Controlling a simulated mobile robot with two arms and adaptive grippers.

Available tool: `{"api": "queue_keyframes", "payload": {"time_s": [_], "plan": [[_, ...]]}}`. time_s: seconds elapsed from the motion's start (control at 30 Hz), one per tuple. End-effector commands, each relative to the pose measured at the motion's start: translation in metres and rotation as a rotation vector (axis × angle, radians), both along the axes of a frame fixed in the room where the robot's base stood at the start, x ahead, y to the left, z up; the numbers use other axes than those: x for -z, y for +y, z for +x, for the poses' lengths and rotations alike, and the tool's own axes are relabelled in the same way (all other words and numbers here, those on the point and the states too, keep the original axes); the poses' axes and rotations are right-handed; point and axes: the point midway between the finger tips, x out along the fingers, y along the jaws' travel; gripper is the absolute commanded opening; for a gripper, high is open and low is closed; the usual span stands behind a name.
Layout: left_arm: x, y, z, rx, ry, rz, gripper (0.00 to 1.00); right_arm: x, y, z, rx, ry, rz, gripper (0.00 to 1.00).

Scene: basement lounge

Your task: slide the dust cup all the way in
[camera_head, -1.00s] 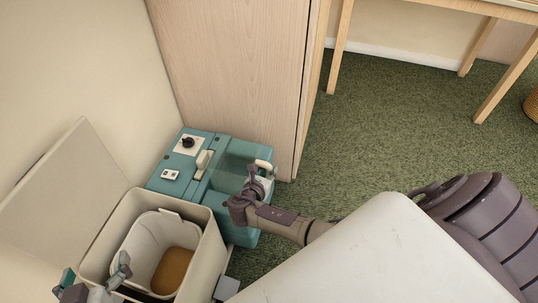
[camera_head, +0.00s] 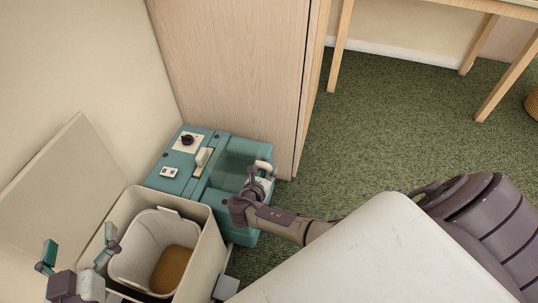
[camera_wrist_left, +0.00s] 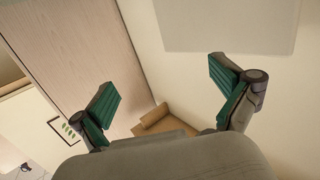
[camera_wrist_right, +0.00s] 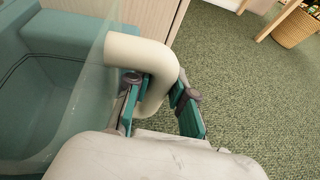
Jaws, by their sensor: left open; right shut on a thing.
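The teal machine (camera_head: 181,166) stands on the floor against the wooden cabinet, with a dial and a cream lever on top. Its clear dust cup (camera_head: 238,155) sits at its right side. The cup's cream curved handle (camera_head: 264,165) faces right. My right gripper (camera_head: 254,180) is at that handle. In the right wrist view, its fingers (camera_wrist_right: 159,100) close around the handle (camera_wrist_right: 140,52), beside the clear cup wall (camera_wrist_right: 82,95). I cannot tell how deep the cup sits. My left gripper (camera_head: 78,254) is open and empty at lower left, apart from the machine.
An open cream bin (camera_head: 208,243) with a white liner (camera_head: 128,257) stands just in front of the machine. Its raised lid (camera_head: 65,190) leans toward the wall. The wooden cabinet (camera_head: 228,70) is behind. Green carpet (camera_head: 385,130) to the right is free up to a wooden table.

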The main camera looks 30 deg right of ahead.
Motion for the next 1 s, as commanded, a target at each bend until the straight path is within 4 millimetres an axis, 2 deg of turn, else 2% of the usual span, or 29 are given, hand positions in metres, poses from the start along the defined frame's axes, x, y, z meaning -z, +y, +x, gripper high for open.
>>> {"api": "queue_keyframes", "payload": {"time_s": [1.0], "plan": [[-0.060,-0.009,-0.001,0.021,-0.348,-0.091,1.00,0.021,0.000,0.001,0.000,-0.003,0.000,0.00]]}}
